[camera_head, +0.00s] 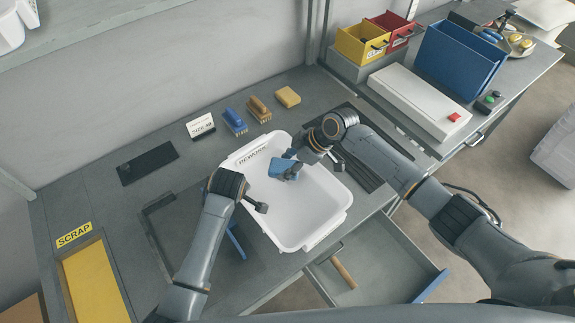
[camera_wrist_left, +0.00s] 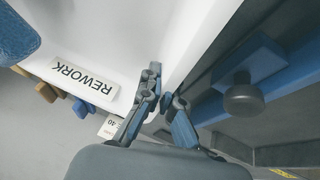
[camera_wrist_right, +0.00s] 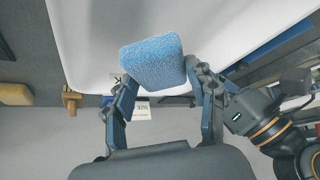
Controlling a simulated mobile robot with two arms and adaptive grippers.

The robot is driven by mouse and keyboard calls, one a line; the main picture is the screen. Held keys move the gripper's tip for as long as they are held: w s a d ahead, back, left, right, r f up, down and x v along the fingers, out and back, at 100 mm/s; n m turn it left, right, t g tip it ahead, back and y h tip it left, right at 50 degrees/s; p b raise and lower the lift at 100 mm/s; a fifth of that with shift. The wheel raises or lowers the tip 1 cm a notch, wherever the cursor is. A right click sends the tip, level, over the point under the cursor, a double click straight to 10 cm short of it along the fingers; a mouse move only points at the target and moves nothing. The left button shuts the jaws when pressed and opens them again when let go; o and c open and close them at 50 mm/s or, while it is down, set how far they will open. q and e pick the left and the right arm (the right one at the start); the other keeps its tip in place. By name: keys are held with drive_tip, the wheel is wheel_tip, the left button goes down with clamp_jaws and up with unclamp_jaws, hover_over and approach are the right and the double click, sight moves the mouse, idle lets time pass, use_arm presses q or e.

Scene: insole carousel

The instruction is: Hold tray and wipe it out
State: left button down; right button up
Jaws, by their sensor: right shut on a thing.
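The white tray (camera_head: 317,212), labelled REWORK, sits on the grey bench in front of me. My left gripper (camera_wrist_left: 163,104) is at the tray's left wall, its two fingers closed with the wall between them. In the head view my left wrist hides these fingers. My right gripper (camera_head: 293,166) is inside the tray and shut on a blue sponge (camera_wrist_right: 153,62). The sponge also shows in the head view (camera_head: 280,168), close over the tray's inside near the label end. I cannot tell whether it touches the tray floor.
Two brushes (camera_head: 235,121) (camera_head: 259,109) and a yellow sponge (camera_head: 287,97) lie behind the tray. A yellow SCRAP bin (camera_head: 92,285) is at left. An open drawer (camera_head: 385,262) with a wooden-handled tool sticks out at front right. A blue bin (camera_head: 455,60) stands at back right.

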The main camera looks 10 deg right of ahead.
use_arm(q)
drive_tip(key=c, duration=1.4)
unclamp_jaws()
drive_tip(key=shift+c, duration=0.2)
drive_tip(key=shift+r, duration=0.1)
drive_tip(key=v, duration=1.1)
drive_tip(key=shift+s+r, duration=0.2)
drive_tip(key=shift+r, duration=0.15)
drive_tip(key=shift+d, duration=0.1)
